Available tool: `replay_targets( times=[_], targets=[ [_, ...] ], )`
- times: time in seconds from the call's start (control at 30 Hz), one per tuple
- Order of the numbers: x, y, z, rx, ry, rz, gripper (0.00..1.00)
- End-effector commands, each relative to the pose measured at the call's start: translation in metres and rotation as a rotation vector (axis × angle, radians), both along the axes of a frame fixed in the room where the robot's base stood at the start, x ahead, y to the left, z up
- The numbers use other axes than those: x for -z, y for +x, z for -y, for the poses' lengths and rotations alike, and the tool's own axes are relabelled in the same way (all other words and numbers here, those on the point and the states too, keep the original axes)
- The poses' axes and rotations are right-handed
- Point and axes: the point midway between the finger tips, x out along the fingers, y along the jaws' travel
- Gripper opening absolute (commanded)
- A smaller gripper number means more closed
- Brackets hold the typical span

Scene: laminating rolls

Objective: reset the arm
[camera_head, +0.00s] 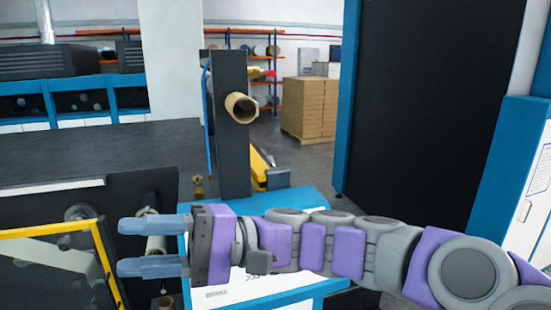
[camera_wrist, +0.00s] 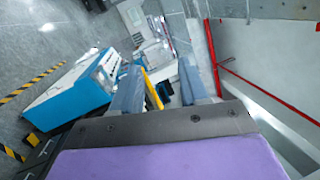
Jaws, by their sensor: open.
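My gripper (camera_head: 150,246) is open, with its two blue-grey fingers apart and pointing left in the head view. My purple and grey arm stretches in from the right edge. In the wrist view my gripper (camera_wrist: 158,90) shows its two fingers spread above a dark palm and a purple housing, with nothing held between them. In the head view the fingers appear in front of a machine's roller (camera_head: 152,226); I cannot tell the distance between them. No other object is named by the task.
A dark post holds a brown cardboard tube (camera_head: 241,107) beyond my arm. A yellow frame (camera_head: 60,229) stands at lower left. A tall black and blue cabinet (camera_head: 431,100) is at right. Stacked cartons (camera_head: 309,107) stand behind. The wrist view shows a red pipe (camera_wrist: 214,60) and grey floor.

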Motion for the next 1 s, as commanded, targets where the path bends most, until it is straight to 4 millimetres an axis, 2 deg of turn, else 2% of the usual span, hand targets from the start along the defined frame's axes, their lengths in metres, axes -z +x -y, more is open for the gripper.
replay_targets(
  times=[0.03,0.1,0.17,0.2,0.27,0.3,0.37,0.4,0.47,0.5,0.6,0.73,0.83,0.9,1.0],
  targets=[
    [0.024,-0.024,-0.001,-0.012,-0.115,0.061,0.44],
    [0.066,-0.050,0.003,-0.028,-0.284,0.132,0.44],
    [0.102,-0.067,0.012,-0.032,-0.429,0.193,0.44],
    [0.127,-0.076,0.022,-0.031,-0.527,0.227,0.44],
    [0.163,-0.087,0.040,-0.027,-0.674,0.277,0.44],
    [0.186,-0.091,0.056,-0.021,-0.769,0.306,0.44],
    [0.217,-0.098,0.083,-0.012,-0.914,0.345,0.44],
    [0.236,-0.102,0.103,-0.008,-1.010,0.365,0.44],
    [0.261,-0.107,0.136,0.003,-1.150,0.391,0.44],
    [0.274,-0.110,0.158,0.010,-1.239,0.405,0.44],
    [0.299,-0.119,0.212,0.026,-1.438,0.421,0.44],
    [0.314,-0.130,0.265,0.036,-1.619,0.426,0.44],
    [0.318,-0.136,0.288,0.038,-1.699,0.423,0.44],
    [0.318,-0.138,0.296,0.040,-1.723,0.422,0.44],
    [0.318,-0.138,0.296,0.040,-1.725,0.422,0.44]
  ],
)
